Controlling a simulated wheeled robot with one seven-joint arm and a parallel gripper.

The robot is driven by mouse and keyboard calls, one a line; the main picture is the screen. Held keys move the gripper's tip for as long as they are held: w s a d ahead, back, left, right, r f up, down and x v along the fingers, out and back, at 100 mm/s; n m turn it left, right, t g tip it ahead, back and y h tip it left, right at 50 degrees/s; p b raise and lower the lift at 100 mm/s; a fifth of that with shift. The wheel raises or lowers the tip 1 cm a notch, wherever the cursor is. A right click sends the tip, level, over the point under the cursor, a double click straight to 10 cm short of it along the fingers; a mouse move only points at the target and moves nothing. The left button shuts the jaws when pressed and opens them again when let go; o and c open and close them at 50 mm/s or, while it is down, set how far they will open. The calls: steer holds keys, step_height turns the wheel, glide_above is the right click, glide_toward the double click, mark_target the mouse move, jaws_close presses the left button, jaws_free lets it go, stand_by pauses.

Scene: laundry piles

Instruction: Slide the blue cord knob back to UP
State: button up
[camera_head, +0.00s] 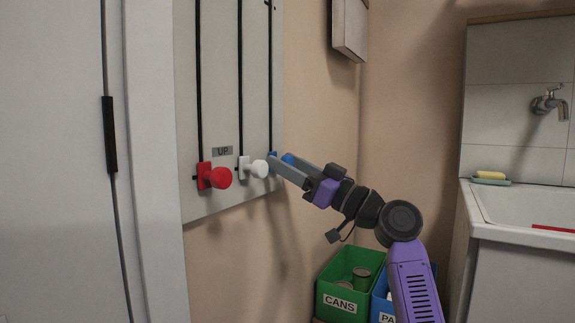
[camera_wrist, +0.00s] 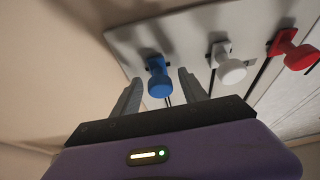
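The blue knob (camera_wrist: 158,78) is on the wall board at the lower end of its cord slot. In the head view it is mostly hidden behind my gripper, with a bit of blue (camera_head: 288,158) showing. My gripper (camera_head: 277,161) reaches up to it from the right. In the wrist view my gripper (camera_wrist: 160,90) is open, with one finger on each side of the blue knob and visible gaps between. The white knob (camera_head: 258,168) and the red knob (camera_head: 219,177) sit to the left at about the same height. A label reading UP (camera_head: 222,151) is above and between them.
The white knob (camera_wrist: 231,70) is close beside one finger in the wrist view. A grey box (camera_head: 349,28) hangs on the wall above right. A green CANS bin (camera_head: 345,290) and a blue bin (camera_head: 381,300) stand below my arm. A sink (camera_head: 520,212) is at the right.

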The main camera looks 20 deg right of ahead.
steer(key=p+v, duration=0.1)
steer(key=v, duration=0.6)
steer(key=shift+s+d+f+p, duration=0.2)
steer(key=shift+s+p, duration=0.1)
steer(key=shift+p, duration=0.1)
steer(key=shift+r, duration=0.1)
